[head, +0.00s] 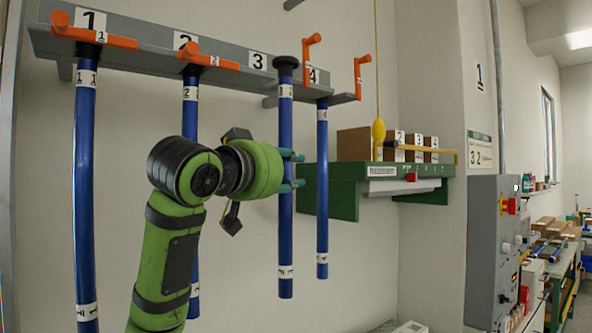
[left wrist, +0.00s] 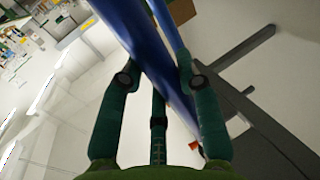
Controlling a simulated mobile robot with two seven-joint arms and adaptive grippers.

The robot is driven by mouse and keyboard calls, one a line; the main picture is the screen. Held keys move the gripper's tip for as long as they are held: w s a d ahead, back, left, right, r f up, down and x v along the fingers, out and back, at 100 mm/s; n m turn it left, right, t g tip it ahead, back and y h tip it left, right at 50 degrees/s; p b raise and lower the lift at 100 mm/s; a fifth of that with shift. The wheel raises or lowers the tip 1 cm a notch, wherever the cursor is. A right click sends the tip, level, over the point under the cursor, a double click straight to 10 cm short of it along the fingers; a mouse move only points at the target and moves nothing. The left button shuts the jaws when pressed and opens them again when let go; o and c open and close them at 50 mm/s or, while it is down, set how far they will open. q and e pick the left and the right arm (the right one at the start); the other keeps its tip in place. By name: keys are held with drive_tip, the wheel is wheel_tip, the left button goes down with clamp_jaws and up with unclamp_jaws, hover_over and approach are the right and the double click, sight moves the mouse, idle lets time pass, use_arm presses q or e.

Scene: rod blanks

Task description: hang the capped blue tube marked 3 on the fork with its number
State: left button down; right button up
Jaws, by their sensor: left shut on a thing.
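The capped blue tube (head: 285,215) hangs upright in my left gripper (head: 293,171), whose fingers are shut around its middle. Its black cap (head: 286,63) is level with the grey rail, just right of the number 3 plate (head: 258,61). Its white labels are too small to read surely. I cannot tell whether the cap rests on fork 3 (head: 272,80), as the tube hides the slot. The orange gate (head: 309,50) beside the cap stands raised. In the left wrist view the tube (left wrist: 150,50) passes between the fingers. My right gripper is not in view.
Blue tubes hang at places 1 (head: 85,190), 2 (head: 190,115) and 4 (head: 322,190), the last close right of the held tube. Orange gates 1 (head: 95,37) and 2 (head: 208,60) lie across; gate 4 (head: 358,78) is raised. A green shelf (head: 343,190) with boxes stands behind right.

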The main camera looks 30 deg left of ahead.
use_arm(q)
drive_tip(key=shift+w+a+f, duration=0.2)
drive_tip(key=shift+w+a, duration=0.15)
drive_tip(key=shift+a, duration=0.5)
drive_tip(key=shift+w+a+f, duration=0.2)
drive_tip(key=shift+w+a, duration=0.2)
drive_tip(key=shift+a, duration=0.5)
drive_tip(key=shift+w+a+f, duration=0.2)
drive_tip(key=shift+w+a, duration=0.15)
drive_tip(key=shift+a, duration=0.5)
drive_tip(key=c, duration=0.8)
unclamp_jaws()
